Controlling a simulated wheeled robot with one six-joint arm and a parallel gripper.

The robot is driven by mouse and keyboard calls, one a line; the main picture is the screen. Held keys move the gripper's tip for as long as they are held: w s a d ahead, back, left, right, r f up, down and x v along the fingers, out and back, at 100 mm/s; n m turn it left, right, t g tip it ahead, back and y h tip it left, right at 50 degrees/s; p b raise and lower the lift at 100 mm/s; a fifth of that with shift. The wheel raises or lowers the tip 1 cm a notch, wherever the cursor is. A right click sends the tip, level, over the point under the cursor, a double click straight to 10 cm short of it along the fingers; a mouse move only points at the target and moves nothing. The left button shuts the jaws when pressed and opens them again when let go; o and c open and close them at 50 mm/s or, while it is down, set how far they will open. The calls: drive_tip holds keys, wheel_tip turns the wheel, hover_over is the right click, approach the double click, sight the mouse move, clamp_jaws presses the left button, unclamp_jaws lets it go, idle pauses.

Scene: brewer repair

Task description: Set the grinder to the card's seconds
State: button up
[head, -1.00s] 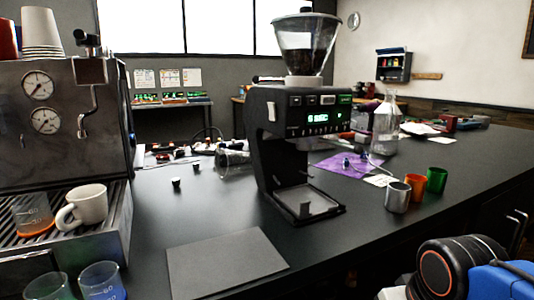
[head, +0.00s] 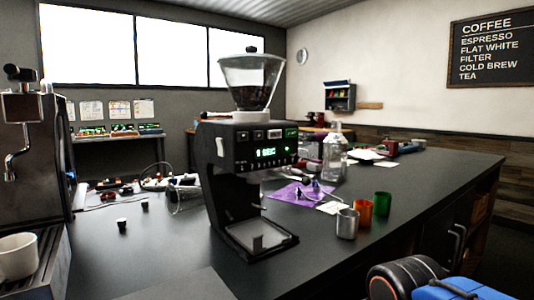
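The black grinder (head: 236,165) stands upright on the dark counter, with a clear hopper (head: 250,82) of dark beans on top. Its front panel has small buttons and a green lit display (head: 266,152) that seems to read "1 SEC"; the digit is small and hard to be sure of. A small white card (head: 329,207) lies on the counter right of the grinder, by the purple cloth; its writing is not legible. My gripper is not in view; only a black, orange-ringed and blue part of my arm shows at the bottom right.
Silver (head: 347,223), orange (head: 365,213) and green (head: 382,204) cups stand right of the grinder. A glass bottle (head: 334,158) stands behind them. An espresso machine (head: 30,150) and white mug (head: 17,257) are at left. The counter's right side (head: 440,180) is mostly clear.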

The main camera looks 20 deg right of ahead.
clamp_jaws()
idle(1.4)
